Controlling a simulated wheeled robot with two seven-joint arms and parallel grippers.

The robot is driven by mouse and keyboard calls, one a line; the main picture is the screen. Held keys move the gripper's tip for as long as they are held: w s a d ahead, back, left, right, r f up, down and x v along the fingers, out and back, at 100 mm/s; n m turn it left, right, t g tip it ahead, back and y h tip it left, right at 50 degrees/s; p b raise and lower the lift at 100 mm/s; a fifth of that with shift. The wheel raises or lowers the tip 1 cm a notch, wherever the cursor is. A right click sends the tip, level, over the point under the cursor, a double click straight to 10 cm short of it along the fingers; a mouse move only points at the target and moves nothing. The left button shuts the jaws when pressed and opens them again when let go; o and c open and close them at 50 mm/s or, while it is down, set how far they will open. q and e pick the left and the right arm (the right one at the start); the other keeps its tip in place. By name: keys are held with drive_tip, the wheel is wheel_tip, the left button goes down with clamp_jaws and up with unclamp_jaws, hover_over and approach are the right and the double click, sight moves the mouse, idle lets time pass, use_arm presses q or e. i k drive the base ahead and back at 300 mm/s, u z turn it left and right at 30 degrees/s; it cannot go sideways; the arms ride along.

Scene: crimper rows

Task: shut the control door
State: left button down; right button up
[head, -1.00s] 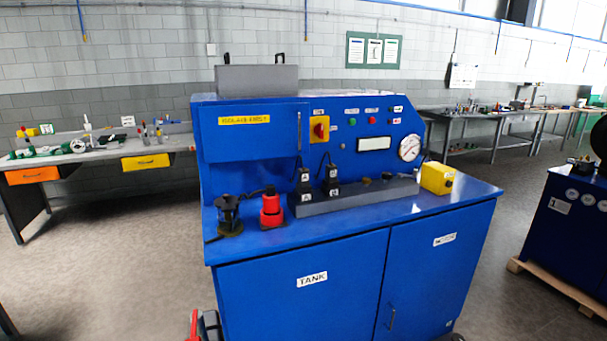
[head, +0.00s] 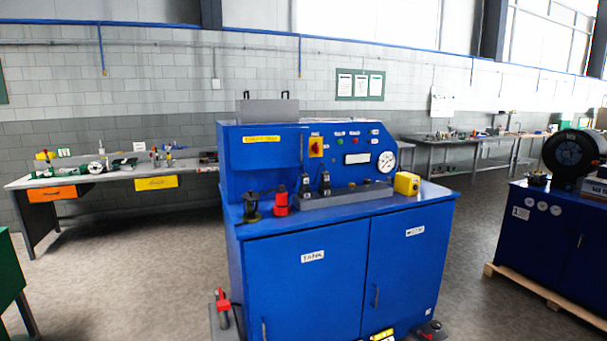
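A blue machine cabinet (head: 345,215) stands in the middle of the head view. Its lower left door (head: 305,285), labelled TANK, and its lower right door (head: 408,262), with a label too small to read, both look flush with the front. Each has a vertical handle. Above the worktop, a blue panel or door (head: 262,165) with an unreadable yellow label and a thin handle at its right covers the upper left. I cannot tell which one is the control door, or whether the upper panel is fully shut. Neither of my grippers is in view.
The worktop carries a black fitting (head: 251,208), a red fitting (head: 281,202) and a yellow box (head: 407,183). Low red-and-grey parts (head: 222,305) stick out at floor level. A blue machine on a pallet (head: 553,225) stands right. Floor is free on both sides.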

sight(272, 147)
drive_tip(key=u, duration=0.25)
drive_tip(key=k, duration=0.1)
drive_tip(key=z, duration=1.3)
drive_tip(key=i, duration=0.85)
drive_tip(key=z, duration=0.65)
drive_tip(key=i, duration=0.9)
drive_tip(key=u, duration=0.7)
drive_tip(key=i, duration=0.8)
drive_tip(key=u, duration=0.85)
